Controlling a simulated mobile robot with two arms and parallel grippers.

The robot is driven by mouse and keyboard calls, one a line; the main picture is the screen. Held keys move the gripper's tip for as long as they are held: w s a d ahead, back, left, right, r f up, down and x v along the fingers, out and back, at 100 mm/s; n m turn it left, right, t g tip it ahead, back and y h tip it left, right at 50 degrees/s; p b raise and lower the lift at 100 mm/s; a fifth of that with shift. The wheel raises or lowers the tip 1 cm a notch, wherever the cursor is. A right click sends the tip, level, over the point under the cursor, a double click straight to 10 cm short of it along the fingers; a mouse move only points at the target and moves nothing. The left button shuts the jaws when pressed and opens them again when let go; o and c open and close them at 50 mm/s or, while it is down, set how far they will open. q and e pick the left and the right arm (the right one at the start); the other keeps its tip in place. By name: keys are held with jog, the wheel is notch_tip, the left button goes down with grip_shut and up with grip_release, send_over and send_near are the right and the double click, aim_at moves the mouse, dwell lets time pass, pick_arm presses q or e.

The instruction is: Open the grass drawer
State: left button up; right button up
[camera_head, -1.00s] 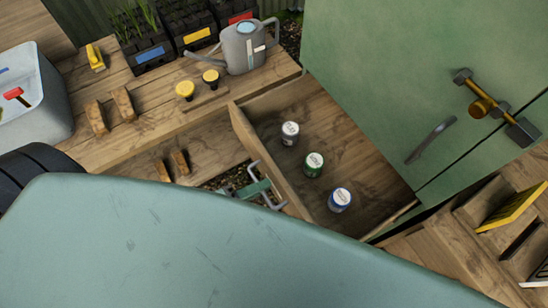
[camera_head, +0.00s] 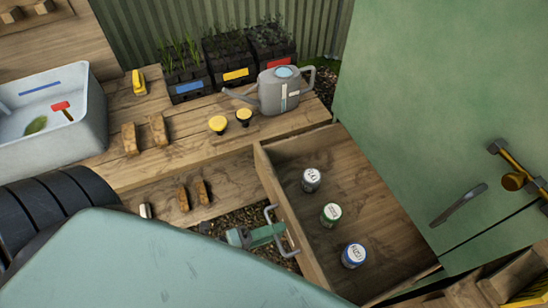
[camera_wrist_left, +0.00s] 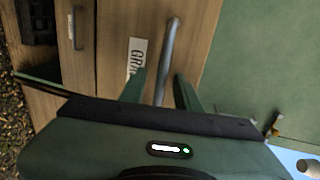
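The grass drawer (camera_head: 290,226) is pulled out, its open top showing a wooden inside. Three small tins stand in it: a white one (camera_head: 311,180), a green-banded one (camera_head: 331,215) and a blue-banded one (camera_head: 354,256). Its label (camera_wrist_left: 137,57) reads "GRA", the rest hidden. My green left gripper (camera_head: 268,234) is at the drawer's front, by the metal bar handle (camera_head: 294,248). In the left wrist view the handle (camera_wrist_left: 169,50) runs between the fingers (camera_wrist_left: 162,92), which stand apart with gaps beside it. My right gripper is not in view.
A green cabinet (camera_head: 430,100) stands right of the drawer. A watering can (camera_head: 285,92), two yellow-topped items and planters (camera_head: 238,75) stand on the bench behind. A grey basin (camera_head: 88,110) is at left.

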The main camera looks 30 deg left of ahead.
pick_arm(q)
jog(key=b+v, duration=0.1)
jog(key=v, duration=0.6)
jog(key=shift+s+a, duration=0.2)
jog(key=shift+s, duration=0.05)
